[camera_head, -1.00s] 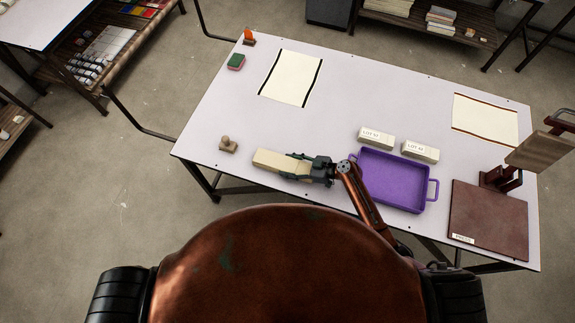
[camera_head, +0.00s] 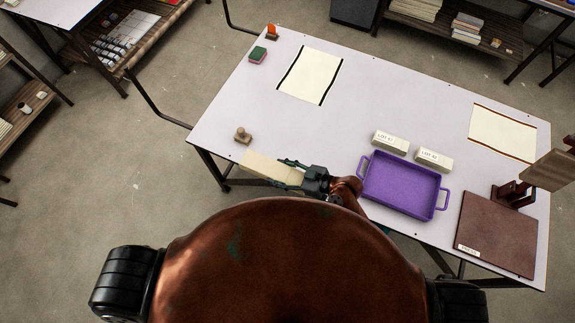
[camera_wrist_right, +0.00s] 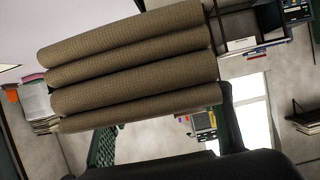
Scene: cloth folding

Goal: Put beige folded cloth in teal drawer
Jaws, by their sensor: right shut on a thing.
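The beige folded cloth (camera_head: 268,167) is in my right gripper (camera_head: 291,173) in the head view, near the table's front edge. The right wrist view shows the cloth (camera_wrist_right: 135,65) as several stacked rolled layers between the gripper's two fingers (camera_wrist_right: 165,135). The gripper is shut on it and the cloth appears held off the table. The left gripper does not show.
A purple tray (camera_head: 402,187) with handles stands on the white table (camera_head: 340,125) right of my right gripper. Two white LOT blocks (camera_head: 391,141) (camera_head: 433,158) sit behind it. A wooden stamp (camera_head: 242,135) stands left. A brown board (camera_head: 497,235) lies at far right. The table's middle is clear.

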